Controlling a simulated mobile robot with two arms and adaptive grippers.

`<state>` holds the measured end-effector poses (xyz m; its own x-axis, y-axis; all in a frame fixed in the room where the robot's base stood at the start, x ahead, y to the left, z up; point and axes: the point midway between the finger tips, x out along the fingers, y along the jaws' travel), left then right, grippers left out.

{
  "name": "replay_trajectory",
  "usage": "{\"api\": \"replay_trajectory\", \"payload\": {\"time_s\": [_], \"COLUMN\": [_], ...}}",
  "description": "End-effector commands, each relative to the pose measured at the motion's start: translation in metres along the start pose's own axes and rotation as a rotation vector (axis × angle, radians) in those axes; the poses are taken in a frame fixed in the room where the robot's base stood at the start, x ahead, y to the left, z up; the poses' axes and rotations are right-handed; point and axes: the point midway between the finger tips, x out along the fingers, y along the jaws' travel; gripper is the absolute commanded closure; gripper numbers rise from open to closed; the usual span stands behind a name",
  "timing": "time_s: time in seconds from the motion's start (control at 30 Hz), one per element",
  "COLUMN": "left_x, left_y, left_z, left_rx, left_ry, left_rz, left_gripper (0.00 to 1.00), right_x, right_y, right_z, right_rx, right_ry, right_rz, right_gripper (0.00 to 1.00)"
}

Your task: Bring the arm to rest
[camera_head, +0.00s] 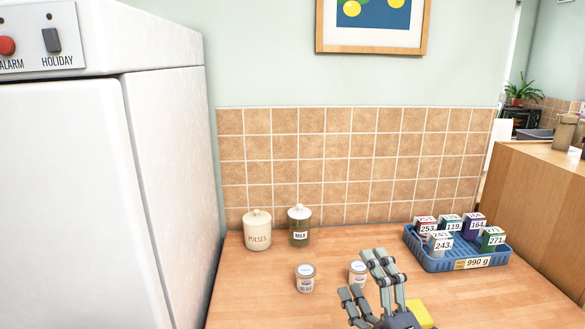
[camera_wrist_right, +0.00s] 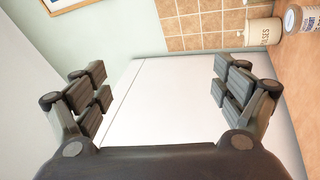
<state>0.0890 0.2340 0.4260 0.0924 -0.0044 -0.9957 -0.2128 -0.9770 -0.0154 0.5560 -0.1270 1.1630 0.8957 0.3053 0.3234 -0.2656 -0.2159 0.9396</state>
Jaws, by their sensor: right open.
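My right gripper (camera_head: 371,277) shows at the bottom of the head view, above the front part of the wooden counter (camera_head: 262,290). Its fingers are spread and nothing is between them. In the right wrist view, the gripper (camera_wrist_right: 161,88) is open, with the white appliance behind the gap between its fingers. In the head view, the fingers partly cover a small white-lidded jar (camera_head: 357,270). I cannot tell whether they touch it. My left gripper is in neither view.
A tall white appliance (camera_head: 75,190) bounds the left. A blue basket (camera_head: 424,256) with several small boxes stands at right. The counter's left front is clear.

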Motion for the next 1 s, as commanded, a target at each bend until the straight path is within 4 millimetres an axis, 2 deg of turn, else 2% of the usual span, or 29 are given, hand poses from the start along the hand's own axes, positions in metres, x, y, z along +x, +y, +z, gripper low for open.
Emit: {"api": "replay_trajectory", "payload": {"time_s": [0.03,0.1,0.17,0.27,0.3,0.4,0.5,0.63,0.8,0.83,1.0], "left_x": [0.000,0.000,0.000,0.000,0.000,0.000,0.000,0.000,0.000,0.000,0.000], "left_y": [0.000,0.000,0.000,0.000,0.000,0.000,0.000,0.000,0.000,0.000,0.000], "left_z": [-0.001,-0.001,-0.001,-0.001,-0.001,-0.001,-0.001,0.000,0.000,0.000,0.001], "left_rx": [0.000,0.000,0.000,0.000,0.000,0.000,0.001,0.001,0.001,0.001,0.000], "left_ry": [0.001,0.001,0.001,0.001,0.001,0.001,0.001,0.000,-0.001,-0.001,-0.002], "left_rz": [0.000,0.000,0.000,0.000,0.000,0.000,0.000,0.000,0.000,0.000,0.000], "left_gripper": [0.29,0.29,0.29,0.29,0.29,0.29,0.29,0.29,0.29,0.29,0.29], "right_x": [-0.015,-0.040,-0.067,-0.122,-0.147,-0.206,-0.257,-0.312,-0.372,-0.383,-0.384], "right_y": [-0.018,-0.045,-0.071,-0.116,-0.133,-0.165,-0.185,-0.199,-0.202,-0.202,-0.249], "right_z": [0.019,0.044,0.061,0.077,0.078,0.073,0.060,0.039,0.010,0.004,0.014], "right_rx": [0.119,0.277,0.406,0.611,0.687,0.842,0.952,1.055,1.149,1.163,1.150], "right_ry": [-0.110,-0.266,-0.399,-0.621,-0.708,-0.902,-1.057,-1.219,-1.397,-1.428,-1.432], "right_rz": [-0.064,-0.156,-0.239,-0.386,-0.446,-0.586,-0.703,-0.832,-0.982,-1.008,-1.018], "right_gripper": [0.10,0.10,0.10,0.10,0.10,0.10,0.10,0.10,0.10,0.10,0.10]}}
